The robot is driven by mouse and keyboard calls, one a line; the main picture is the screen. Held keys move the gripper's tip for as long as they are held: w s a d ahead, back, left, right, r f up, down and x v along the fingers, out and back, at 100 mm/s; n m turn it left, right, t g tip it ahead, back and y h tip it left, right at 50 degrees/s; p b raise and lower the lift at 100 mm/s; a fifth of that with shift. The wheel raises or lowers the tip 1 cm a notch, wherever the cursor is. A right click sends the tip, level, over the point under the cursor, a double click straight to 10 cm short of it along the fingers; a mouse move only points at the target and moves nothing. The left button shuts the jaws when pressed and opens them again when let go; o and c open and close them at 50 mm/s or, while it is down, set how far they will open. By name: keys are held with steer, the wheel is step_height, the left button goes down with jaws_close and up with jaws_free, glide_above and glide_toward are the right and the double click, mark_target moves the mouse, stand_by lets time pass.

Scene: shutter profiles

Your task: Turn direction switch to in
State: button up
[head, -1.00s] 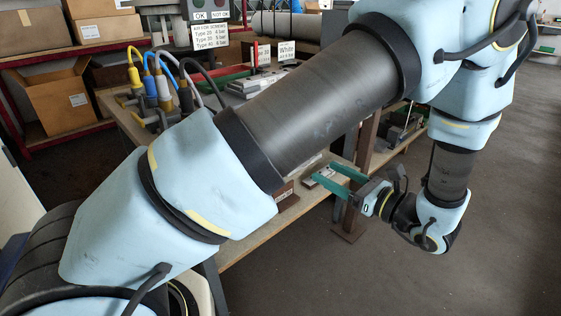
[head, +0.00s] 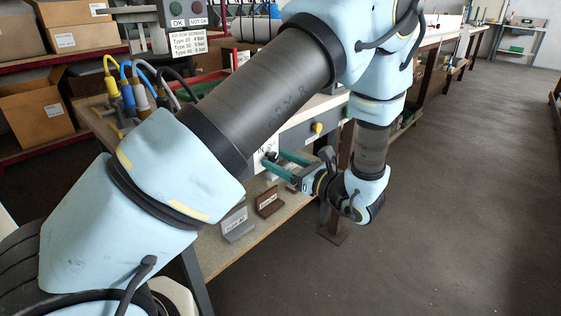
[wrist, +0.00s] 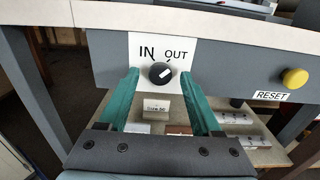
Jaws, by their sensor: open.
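The direction switch (wrist: 161,73) is a round black knob with a white pointer mark, on a white plate (wrist: 148,44) lettered IN on the left and OUT on the right. In the wrist view the mark slants up to the right, toward OUT. My gripper (wrist: 160,78) is open, its two green fingers on the left and right of the knob; I cannot tell whether they touch it. In the head view my gripper (head: 275,160) is at the panel's front, its fingertips by the white plate (head: 262,149); the knob is hard to make out there.
A yellow RESET button (wrist: 294,78) is on the same grey panel (wrist: 222,73), to the right of the switch. Below, labelled blocks stand on a wooden shelf (head: 250,244), including a grey one (head: 238,225) and a brown one (head: 269,202). Open floor lies to the right.

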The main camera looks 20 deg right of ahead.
steer(key=shift+c, duration=0.4)
jaws_close()
stand_by(0.4)
steer(key=shift+n+b, duration=3.7)
steer(key=shift+n, duration=5.3)
steer(key=shift+d, duration=0.1)
steer(key=shift+o, duration=0.4)
jaws_free()
steer(key=shift+r, duration=0.1)
